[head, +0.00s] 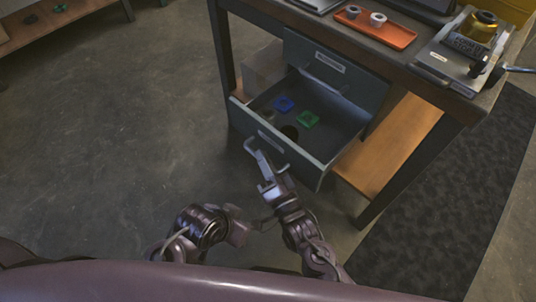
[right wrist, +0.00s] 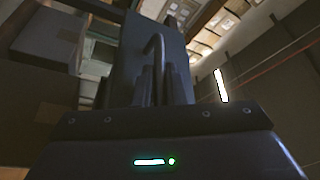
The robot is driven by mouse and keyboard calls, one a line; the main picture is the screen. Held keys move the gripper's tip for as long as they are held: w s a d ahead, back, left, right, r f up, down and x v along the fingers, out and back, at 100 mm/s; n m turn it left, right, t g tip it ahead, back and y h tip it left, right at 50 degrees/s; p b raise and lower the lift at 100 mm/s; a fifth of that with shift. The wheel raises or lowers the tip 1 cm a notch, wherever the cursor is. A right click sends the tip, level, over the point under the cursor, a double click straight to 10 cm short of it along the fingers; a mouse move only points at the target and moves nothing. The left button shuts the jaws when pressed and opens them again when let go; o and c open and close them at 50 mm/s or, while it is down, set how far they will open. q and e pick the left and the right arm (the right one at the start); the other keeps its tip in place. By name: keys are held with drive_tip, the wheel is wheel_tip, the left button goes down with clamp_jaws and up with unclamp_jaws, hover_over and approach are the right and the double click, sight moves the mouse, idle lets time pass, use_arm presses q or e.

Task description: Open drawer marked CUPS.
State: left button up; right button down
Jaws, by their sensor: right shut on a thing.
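The lower drawer (head: 318,169) stands pulled well out from under the workbench. The small label on its front is too small to read. My right gripper (head: 259,160) is shut on this drawer's handle (head: 249,145). In the right wrist view the handle (right wrist: 157,44) rises as a curved bar between the fingers (right wrist: 151,88), with the drawer front (right wrist: 126,58) behind. Inside the drawer lie a blue piece (head: 284,103), a green piece (head: 307,119) and dark round items. My left gripper (head: 240,228) is apart from the drawer, low and left of my right arm; its finger gap is unclear.
An upper drawer (head: 330,75) is shut above. The bench top holds an orange tray (head: 375,28) with small round parts, and a grey fixture (head: 450,55) with a brass-coloured part. Open floor (head: 120,130) lies to the left; a dark mat (head: 440,200) is at right.

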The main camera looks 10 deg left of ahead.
drive_tip(key=shift+s, duration=0.1)
use_arm(q)
drive_tip(key=shift+w, duration=0.15)
use_arm(e)
drive_tip(key=c, duration=1.5)
unclamp_jaws()
use_arm(q)
drive_tip(key=shift+s+a+r+g+y+p, duration=0.1)
drive_tip(key=shift+s+a+g+y+p, duration=0.2)
drive_tip(key=shift+a+p, duration=0.2)
use_arm(e)
drive_tip(key=v, duration=0.7)
drive_tip(key=shift+s+d+f, duration=0.1)
drive_tip(key=shift+s+d, duration=0.15)
use_arm(q)
drive_tip(key=shift+a, duration=0.1)
